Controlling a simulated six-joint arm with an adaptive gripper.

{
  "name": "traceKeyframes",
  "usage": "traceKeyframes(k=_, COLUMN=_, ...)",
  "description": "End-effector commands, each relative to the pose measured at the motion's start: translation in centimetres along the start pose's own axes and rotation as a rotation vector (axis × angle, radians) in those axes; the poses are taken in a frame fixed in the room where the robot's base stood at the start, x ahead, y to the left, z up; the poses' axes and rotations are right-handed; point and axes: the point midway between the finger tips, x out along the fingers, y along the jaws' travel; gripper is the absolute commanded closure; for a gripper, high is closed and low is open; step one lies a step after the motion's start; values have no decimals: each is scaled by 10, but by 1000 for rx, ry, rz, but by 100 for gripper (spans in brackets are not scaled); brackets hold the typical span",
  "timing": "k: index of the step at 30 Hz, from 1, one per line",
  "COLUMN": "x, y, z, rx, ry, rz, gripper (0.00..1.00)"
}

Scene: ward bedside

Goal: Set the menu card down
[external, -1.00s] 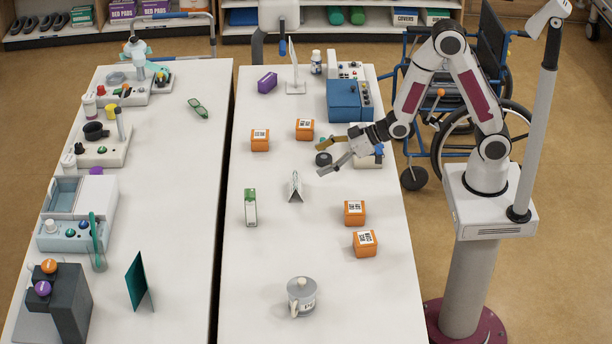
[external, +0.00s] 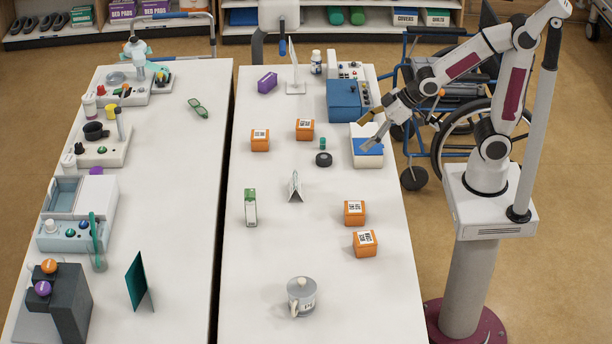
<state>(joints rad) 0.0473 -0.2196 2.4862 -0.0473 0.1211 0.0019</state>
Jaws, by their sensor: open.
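A small whitish folded card (external: 295,187) stands like a tent near the middle of the right-hand table. A larger dark green folded card (external: 137,281) stands upright on the left-hand table. I cannot tell from the print which of them is the menu card. My gripper (external: 369,134) is open, with nothing visible between its fingers. It is over or beside a white box with a blue top (external: 367,147) at the right edge of the right-hand table, well apart from both cards.
Several orange boxes (external: 355,213) stand on the right-hand table (external: 250,300). A black roll (external: 323,159) and a green-and-white carton (external: 251,207) lie near the small card. A lidded grey pot (external: 301,296) stands at the front. A wheelchair (external: 470,115) is behind my arm.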

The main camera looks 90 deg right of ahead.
Motion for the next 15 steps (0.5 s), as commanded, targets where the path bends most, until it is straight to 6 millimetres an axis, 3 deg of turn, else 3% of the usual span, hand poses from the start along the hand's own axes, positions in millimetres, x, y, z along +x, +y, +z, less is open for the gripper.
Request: traceKeyframes(k=15, x=-100, y=-10, z=54, rx=6, ry=-147, rz=-18, gripper=19)
